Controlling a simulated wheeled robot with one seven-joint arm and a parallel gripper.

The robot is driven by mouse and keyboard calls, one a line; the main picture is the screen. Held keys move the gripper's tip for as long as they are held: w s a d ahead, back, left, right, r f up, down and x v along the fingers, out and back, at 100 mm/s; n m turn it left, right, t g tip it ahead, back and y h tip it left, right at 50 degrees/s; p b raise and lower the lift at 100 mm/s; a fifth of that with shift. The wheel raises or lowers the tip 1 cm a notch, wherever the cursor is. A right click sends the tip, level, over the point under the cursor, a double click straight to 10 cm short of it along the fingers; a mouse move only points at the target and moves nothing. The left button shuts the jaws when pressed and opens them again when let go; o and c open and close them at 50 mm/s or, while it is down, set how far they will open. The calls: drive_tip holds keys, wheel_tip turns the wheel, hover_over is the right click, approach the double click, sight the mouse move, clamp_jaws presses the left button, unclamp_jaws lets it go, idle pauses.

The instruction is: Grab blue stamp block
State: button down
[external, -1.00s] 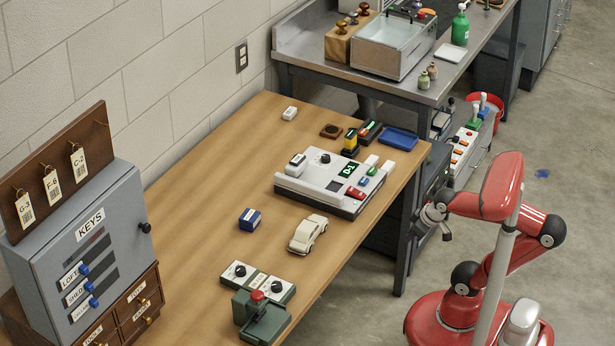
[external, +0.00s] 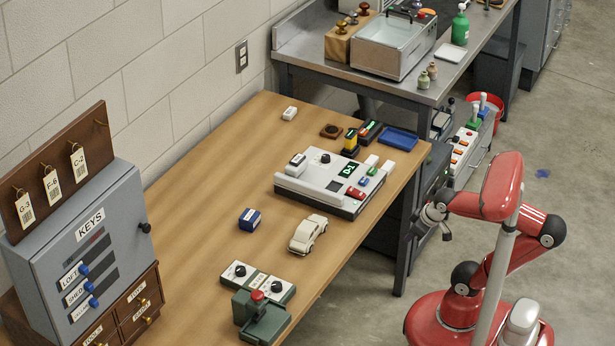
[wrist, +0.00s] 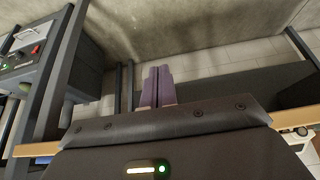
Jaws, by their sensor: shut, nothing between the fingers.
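The blue stamp block (external: 249,219) is a small blue block with a white label on one side. It sits on the wooden table, left of a cream toy car, in the external view. My gripper (wrist: 158,72) shows in the wrist view as two purple fingers pressed together with nothing between them. In the external view my arm's end is beyond the table's right edge, low beside it and well away from the block. The fingertips are hard to make out there. The block does not show in the wrist view.
The cream car (external: 308,234) stands right of the block. A white device (external: 318,186) lies behind them, a green-based control box (external: 262,316) in front. A grey key cabinet (external: 88,255) stands left. The table edge and leg (external: 404,240) lie between my arm and the block.

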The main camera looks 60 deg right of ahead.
drive_tip(key=shift+c, duration=2)
unclamp_jaws()
wheel_tip(320, 180, up, 23)
drive_tip(key=w+a+r+y+p, duration=0.1)
drive_tip(key=w+a+r, duration=0.2)
drive_tip(key=w, duration=0.5)
drive_tip(key=w+a+r+y, duration=0.1)
drive_tip(key=w+a+r, duration=0.15)
drive_tip(key=w, duration=0.55)
drive_tip(key=n+y+p, duration=0.1)
drive_tip(key=n+p, duration=0.1)
drive_tip(key=n, duration=0.1)
hover_over(251, 214)
drive_tip(key=s+d, duration=0.2)
drive_tip(key=s, duration=0.2)
wheel_tip(251, 214, down, 6)
drive_tip(key=shift+s+d+f+b+x, duration=0.1)
drive_tip(key=shift+s+d+f+x, duration=0.15)
drive_tip(key=shift+x, duration=1.65)
drive_tip(key=shift+s+d+f+b+x, duration=0.15)
drive_tip(key=shift+s+x, duration=0.2)
drive_tip(key=shift+x, duration=1.55)
drive_tip(key=shift+s+d+f+b+x, duration=0.1)
drive_tip(key=shift+s+f+x, duration=0.15)
drive_tip(key=shift+x, duration=1.65)
